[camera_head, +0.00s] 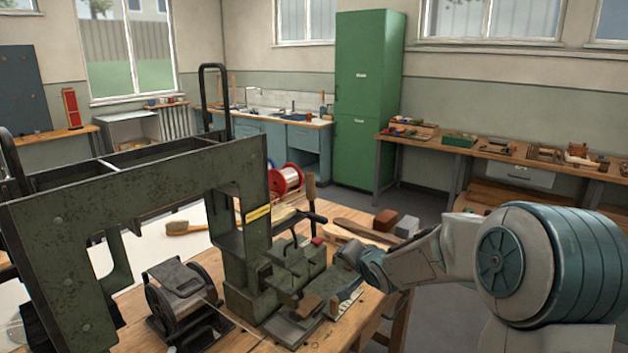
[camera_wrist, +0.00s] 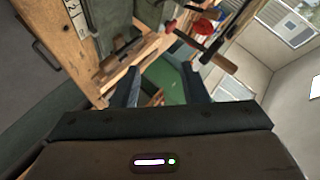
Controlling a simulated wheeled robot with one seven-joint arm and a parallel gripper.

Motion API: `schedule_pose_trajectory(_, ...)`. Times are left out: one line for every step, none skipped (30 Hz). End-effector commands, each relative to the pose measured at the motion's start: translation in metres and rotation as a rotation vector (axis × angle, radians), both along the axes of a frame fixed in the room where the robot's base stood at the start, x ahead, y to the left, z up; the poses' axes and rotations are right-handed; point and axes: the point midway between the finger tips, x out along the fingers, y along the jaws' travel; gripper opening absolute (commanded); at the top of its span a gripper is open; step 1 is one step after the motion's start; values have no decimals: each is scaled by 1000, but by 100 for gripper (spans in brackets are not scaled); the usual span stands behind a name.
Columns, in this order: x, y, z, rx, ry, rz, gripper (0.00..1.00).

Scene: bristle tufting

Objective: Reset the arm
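My arm reaches in from the right in the head view. My gripper (camera_head: 352,256) is at the right side of the tufting machine (camera_head: 245,235), close to its small vise-like fixture (camera_head: 300,262); I cannot tell whether they touch. In the wrist view, the two dark fingers of my gripper (camera_wrist: 162,88) stand apart, and nothing is seen held between them. The green cabinet and wooden parts show beyond the gap. The wrist view is tilted.
The wooden workbench (camera_head: 375,303) carries a metal roller device (camera_head: 180,295), a brush (camera_head: 187,228), a red-flanged spool (camera_head: 286,180), and brown (camera_head: 385,220) and grey blocks (camera_head: 407,227). A green cabinet (camera_head: 365,100) and side bench (camera_head: 490,152) stand behind. Floor between is open.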

Motion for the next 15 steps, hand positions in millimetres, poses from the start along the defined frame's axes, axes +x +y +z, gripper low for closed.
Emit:
schedule_pose_trajectory(-18, -4, 6, -97, 30, 0, 40)
schedule_pose_trajectory(-28, -9, 7, -151, 52, -1, 40)
schedule_pose_trajectory(-42, -15, 8, -222, 84, 0, 40)
schedule_pose_trajectory(-53, -18, 9, -270, 109, 2, 40)
schedule_pose_trajectory(-65, -23, 10, -318, 135, 4, 40)
schedule_pose_trajectory(-81, -28, 12, -377, 171, 10, 40)
schedule_pose_trajectory(-94, -32, 14, -418, 197, 16, 40)
schedule_pose_trajectory(-107, -36, 15, -455, 225, 24, 40)
schedule_pose_trajectory(-125, -41, 17, -503, 262, 37, 40)
schedule_pose_trajectory(-138, -44, 18, -535, 292, 48, 40)
schedule_pose_trajectory(-153, -47, 20, -565, 320, 61, 40)
schedule_pose_trajectory(-172, -50, 21, -600, 359, 81, 40)
schedule_pose_trajectory(-186, -53, 22, -622, 388, 97, 40)
schedule_pose_trajectory(-201, -55, 23, -641, 418, 118, 40)
schedule_pose_trajectory(-221, -57, 23, -662, 456, 147, 40)
